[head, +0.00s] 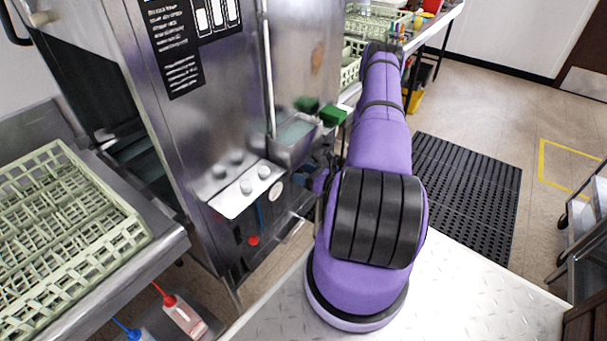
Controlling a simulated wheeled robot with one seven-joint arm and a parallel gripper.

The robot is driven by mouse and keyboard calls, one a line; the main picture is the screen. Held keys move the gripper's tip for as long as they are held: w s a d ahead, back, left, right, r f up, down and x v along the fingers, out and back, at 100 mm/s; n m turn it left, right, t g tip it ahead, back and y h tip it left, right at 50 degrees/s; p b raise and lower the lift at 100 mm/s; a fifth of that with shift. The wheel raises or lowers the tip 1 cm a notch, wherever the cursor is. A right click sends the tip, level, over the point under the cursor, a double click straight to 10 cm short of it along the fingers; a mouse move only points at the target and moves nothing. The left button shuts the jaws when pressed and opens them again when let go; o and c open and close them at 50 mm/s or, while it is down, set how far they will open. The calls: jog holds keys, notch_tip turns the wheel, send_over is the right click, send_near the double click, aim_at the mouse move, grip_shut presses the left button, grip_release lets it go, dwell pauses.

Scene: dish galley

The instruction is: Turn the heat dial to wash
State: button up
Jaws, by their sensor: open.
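A pale control panel (235,200) juts from the front of the steel dishwasher (215,130). A round white disc (277,191) shows on the machine just right of the panel. I cannot tell which of these is the heat dial, and no dial setting can be read. My gripper (303,181) is at the end of my purple arm, right of the panel and apart from the knobs. It is open; its fingers are small and partly hidden by the arm.
A steel box (296,139) with a green block (333,115) is fixed above and right of the panel. A pale green rack (60,235) lies on the left counter. A black mat (463,195) covers floor at right.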

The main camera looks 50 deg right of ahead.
jog(key=shift+c, duration=0.5)
jog(key=c, duration=0.8)
jog(key=shift+m, duration=0.3)
jog(key=m, duration=0.3)
jog(key=shift+f+m+t, duration=0.1)
jog(key=shift+m+t, duration=0.2)
jog(key=shift+m, duration=0.1)
jog(key=m, duration=0.5)
jog(key=shift+f+m+t, duration=0.1)
jog(key=shift+m+t, duration=0.2)
jog(key=shift+m, duration=0.1)
jog(key=m+h, duration=0.1)
jog(key=m, duration=0.6)
jog(key=m+h, duration=0.2)
jog(key=m, duration=0.6)
jog(key=shift+a+f, duration=0.1)
jog(key=shift+a, duration=0.05)
jog(key=shift+m, duration=0.4)
